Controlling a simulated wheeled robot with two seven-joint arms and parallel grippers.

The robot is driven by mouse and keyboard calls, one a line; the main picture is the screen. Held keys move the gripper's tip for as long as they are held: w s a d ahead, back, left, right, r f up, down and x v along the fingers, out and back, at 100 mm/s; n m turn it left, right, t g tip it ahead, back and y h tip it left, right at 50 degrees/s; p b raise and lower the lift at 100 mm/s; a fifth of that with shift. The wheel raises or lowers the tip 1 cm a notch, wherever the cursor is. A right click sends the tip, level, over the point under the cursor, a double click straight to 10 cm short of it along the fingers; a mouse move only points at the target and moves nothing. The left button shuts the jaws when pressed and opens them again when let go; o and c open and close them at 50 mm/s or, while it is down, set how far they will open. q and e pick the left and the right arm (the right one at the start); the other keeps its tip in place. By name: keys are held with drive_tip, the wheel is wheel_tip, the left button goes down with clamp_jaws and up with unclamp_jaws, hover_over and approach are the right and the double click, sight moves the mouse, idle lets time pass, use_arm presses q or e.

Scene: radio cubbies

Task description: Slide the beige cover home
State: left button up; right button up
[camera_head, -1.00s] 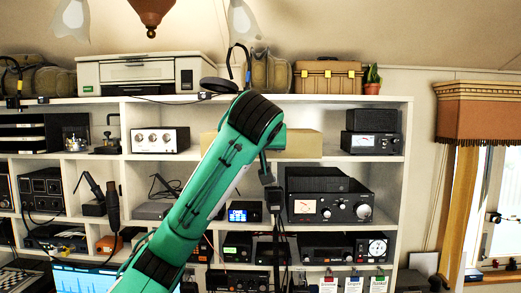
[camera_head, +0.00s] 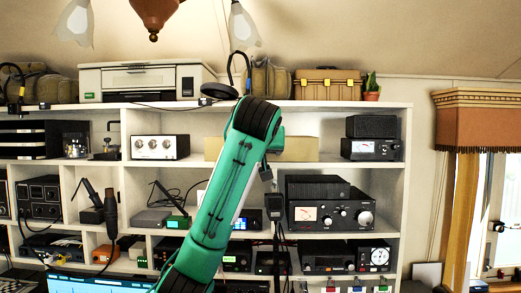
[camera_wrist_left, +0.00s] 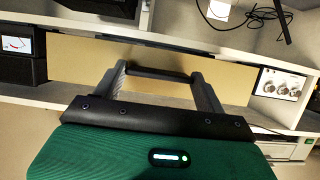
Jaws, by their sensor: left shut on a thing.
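The beige cover (camera_head: 298,149) is a plain flat-faced piece in the upper cubby, between the white knob box and the black radio with a meter. It also shows in the left wrist view (camera_wrist_left: 70,62), stretching behind the fingers. My left gripper (camera_wrist_left: 158,76) has its two grey fingers at a dark bar-like handle in front of the cover and is shut on it. In the head view my green arm hides this gripper and the middle of the cover. Whether the cover touches the cubby's back cannot be told. My right gripper is in neither view.
The white knob box (camera_head: 160,147) stands left of the cover, the black meter radio (camera_head: 371,149) right of it. A larger black radio (camera_head: 331,208) sits below. A printer (camera_head: 146,81) and a tan case (camera_head: 328,84) stand on top of the shelf.

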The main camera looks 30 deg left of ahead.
use_arm(q)
drive_tip(key=shift+w+a+p, duration=0.3)
drive_tip(key=shift+w+a, duration=0.1)
drive_tip(key=shift+w, duration=0.25)
drive_tip(key=shift+w+a+p, duration=0.25)
drive_tip(key=shift+w+a, duration=0.15)
drive_tip(key=shift+w, duration=0.25)
drive_tip(key=shift+f+b, duration=0.45)
drive_tip(key=shift+f, duration=0.1)
drive_tip(key=shift+w+a+p, duration=0.35)
drive_tip(key=shift+w+p, duration=0.1)
drive_tip(key=shift+w, duration=0.2)
drive_tip(key=shift+w+a+f+p, duration=0.1)
drive_tip(key=shift+w+a+p, duration=0.4)
drive_tip(key=shift+w, duration=0.4)
drive_tip(key=shift+w+a+p, duration=0.35)
drive_tip(key=shift+w+a, duration=0.25)
drive_tip(key=shift+w, duration=0.3)
drive_tip(key=shift+w+a, duration=0.6)
drive_tip(key=shift+w, duration=0.3)
drive_tip(key=shift+w+a, duration=0.5)
drive_tip(key=shift+w, duration=0.25)
